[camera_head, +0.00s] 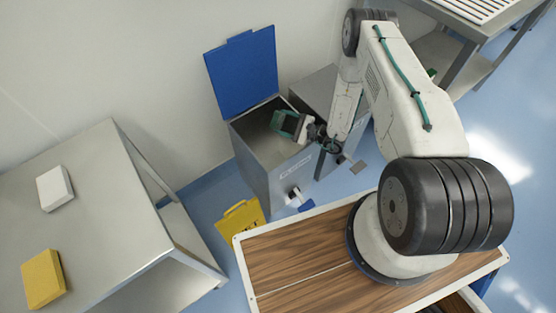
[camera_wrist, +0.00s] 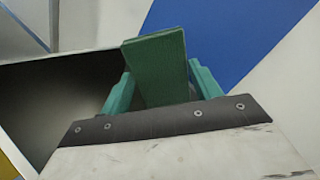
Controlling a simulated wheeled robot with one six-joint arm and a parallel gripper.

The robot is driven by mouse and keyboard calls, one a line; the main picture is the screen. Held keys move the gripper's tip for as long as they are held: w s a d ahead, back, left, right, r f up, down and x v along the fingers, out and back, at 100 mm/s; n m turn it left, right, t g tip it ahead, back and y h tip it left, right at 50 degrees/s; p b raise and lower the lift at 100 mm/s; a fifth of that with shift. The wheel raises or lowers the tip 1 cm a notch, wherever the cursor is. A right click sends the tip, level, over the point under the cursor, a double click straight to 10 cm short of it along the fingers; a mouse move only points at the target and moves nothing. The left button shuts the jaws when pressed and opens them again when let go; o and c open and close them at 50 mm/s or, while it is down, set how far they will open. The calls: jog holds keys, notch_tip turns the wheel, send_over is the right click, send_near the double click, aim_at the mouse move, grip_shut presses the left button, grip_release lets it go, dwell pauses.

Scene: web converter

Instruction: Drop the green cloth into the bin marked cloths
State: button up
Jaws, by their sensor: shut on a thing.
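The green cloth (camera_wrist: 158,65) is a stiff-looking folded strip between the two teal fingers of my gripper (camera_wrist: 160,85) in the wrist view. My gripper is shut on it. In the head view my gripper (camera_head: 288,123) is over the open mouth of a grey metal bin (camera_head: 262,160), whose blue lid (camera_head: 243,72) stands raised against the wall. The bin's front label is too small to read surely. The bin's dark inside (camera_wrist: 60,95) shows left of the cloth in the wrist view. In the head view, the cloth is hard to tell from the fingers.
A second grey bin (camera_head: 318,88) stands right beside the open one, partly hidden by my arm. A yellow floor sign (camera_head: 240,220) stands in front. A steel table (camera_head: 105,215) at left holds a white block (camera_head: 55,188) and a yellow block (camera_head: 43,278).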

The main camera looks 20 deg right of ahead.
jog(key=o, duration=0.9)
jog(key=shift+o, duration=0.2)
jog(key=v, duration=0.8)
jog(key=shift+a, duration=0.1)
